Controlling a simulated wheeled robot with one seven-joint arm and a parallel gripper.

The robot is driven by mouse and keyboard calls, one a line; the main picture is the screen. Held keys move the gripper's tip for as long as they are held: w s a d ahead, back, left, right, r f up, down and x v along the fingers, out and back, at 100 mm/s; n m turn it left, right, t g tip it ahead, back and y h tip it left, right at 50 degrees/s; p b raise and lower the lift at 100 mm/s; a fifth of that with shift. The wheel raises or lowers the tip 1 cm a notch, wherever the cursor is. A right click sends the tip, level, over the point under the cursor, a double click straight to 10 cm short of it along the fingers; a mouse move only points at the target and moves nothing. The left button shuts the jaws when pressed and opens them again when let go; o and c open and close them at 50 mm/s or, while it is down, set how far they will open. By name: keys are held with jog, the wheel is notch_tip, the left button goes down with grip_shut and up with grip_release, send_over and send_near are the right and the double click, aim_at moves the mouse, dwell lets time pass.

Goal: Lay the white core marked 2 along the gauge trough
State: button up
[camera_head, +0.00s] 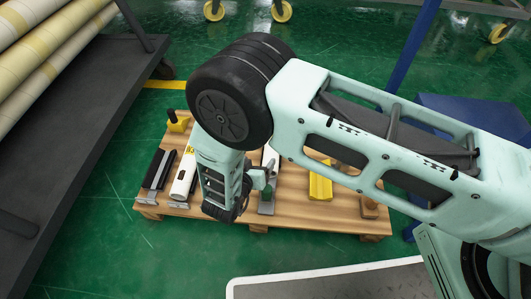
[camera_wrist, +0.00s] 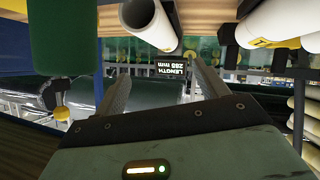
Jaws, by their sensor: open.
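A white core (camera_head: 183,176) with a yellow mark lies on a wooden pallet (camera_head: 147,209); I cannot read its number. Another white core (camera_head: 269,157) lies to its right, partly hidden by my arm. In the wrist view a white core (camera_wrist: 150,24) shows end-on beyond my fingers, and a second white core (camera_wrist: 270,24) with a yellow label lies to the right. My gripper (camera_wrist: 161,88) is open and empty, apart from both cores. In the head view it points down over the pallet between the white cores. I cannot tell which piece is the gauge trough.
A black bar-like piece (camera_head: 155,170) lies at the pallet's left. A yellow block (camera_head: 320,187) and a brown block (camera_head: 369,208) stand at the right. A dark cart (camera_head: 75,120) with long rolls stands at the left.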

jog(key=a+r+n+g+y, duration=0.1)
jog(key=a+r+g+y, duration=0.1)
jog(key=a+r+y, duration=0.35)
jog(key=a+r+n+g+y, duration=0.1)
jog(key=a+r+g+y, duration=0.15)
jog(key=r, duration=0.65)
jog(key=s+r+n+g+y, duration=0.2)
jog(key=s+r, duration=0.2)
jog(key=r, duration=0.3)
jog(key=s+d+r+n+g+h, duration=0.1)
jog(key=s+d+r+n+g, duration=0.1)
jog(key=s+d+r, duration=0.3)
jog(key=s+d+r+n+g+h, duration=0.2)
jog(key=s+d+r, duration=0.4)
jog(key=s+d, duration=0.7)
jog(key=d+n, duration=0.1)
jog(key=d, duration=0.2)
jog(key=shift+s+r+n+g+h, duration=0.15)
jog(key=shift+n+g+h, duration=0.15)
jog(key=shift+n+g, duration=0.1)
